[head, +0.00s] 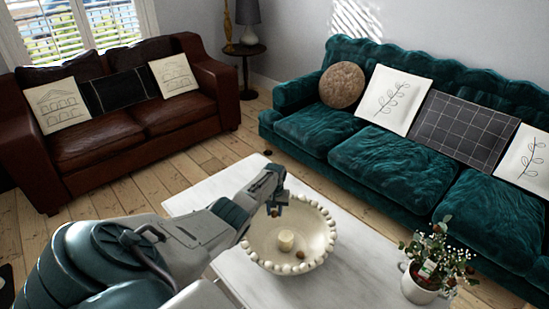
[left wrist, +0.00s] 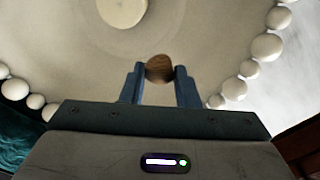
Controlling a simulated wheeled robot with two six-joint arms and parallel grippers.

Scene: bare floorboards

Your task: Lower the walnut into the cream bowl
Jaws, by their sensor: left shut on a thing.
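The walnut (left wrist: 160,69) is a small brown ball between the two blue fingertips in the left wrist view. My left gripper (left wrist: 160,85) is shut on it. In the head view my left gripper (head: 276,207) is over the back left part of the cream bowl (head: 318,248), inside its rim as seen from above. The bowl is wide and has a rim of white beads. The bowl's pale inside fills the background in the left wrist view (left wrist: 215,35). The gap between walnut and bowl floor is hard to judge. My right gripper is not in view.
A cream candle (head: 286,240) stands in the bowl, with small brown things near it. The bowl sits on a white marble-like table (head: 345,285). A potted plant (head: 424,280) stands at the table's right. A green sofa (head: 400,165) and brown sofa (head: 130,120) stand behind.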

